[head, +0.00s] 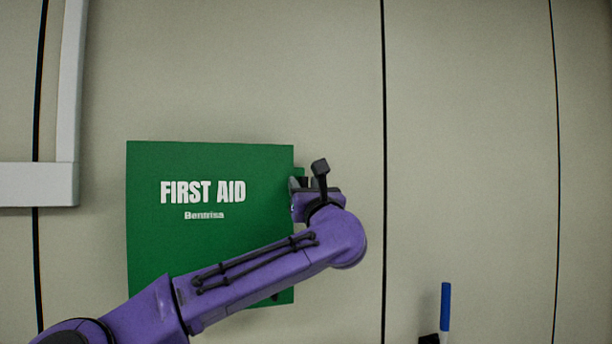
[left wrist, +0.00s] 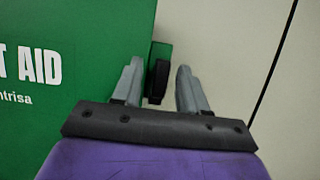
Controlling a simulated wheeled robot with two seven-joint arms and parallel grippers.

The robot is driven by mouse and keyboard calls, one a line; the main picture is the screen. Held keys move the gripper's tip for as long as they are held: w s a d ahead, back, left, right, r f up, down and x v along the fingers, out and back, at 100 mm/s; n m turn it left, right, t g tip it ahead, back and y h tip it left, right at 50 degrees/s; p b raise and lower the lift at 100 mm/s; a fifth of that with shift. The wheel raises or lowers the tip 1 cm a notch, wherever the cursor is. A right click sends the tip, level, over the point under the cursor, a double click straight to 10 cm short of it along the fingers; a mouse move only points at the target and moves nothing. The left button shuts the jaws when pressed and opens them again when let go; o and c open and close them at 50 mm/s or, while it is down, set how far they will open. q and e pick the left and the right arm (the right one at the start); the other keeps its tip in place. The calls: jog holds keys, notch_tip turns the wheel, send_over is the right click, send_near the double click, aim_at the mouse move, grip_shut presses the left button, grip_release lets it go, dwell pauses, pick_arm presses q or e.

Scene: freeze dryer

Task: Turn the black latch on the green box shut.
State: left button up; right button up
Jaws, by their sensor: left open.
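The green box (head: 210,235), marked FIRST AID, is on the wall in the left half of the head view. It also fills the left of the left wrist view (left wrist: 60,75). The black latch (left wrist: 158,75) is at the box's right edge, upright in the left wrist view, on a small green tab. My left gripper (left wrist: 157,75) is open, with one grey finger on each side of the latch. No contact with the latch is clear. In the head view my left gripper (head: 302,184) is at the box's right edge, and its wrist hides most of the latch.
A blue marker-like object (head: 445,305) stands at the lower right of the head view. A white frame (head: 40,184) is on the wall at the left. The wall panels (head: 465,130) right of the box are bare, with dark vertical seams.

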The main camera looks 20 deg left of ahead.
pick_arm(q)
jog(key=shift+w, duration=0.2)
grip_shut()
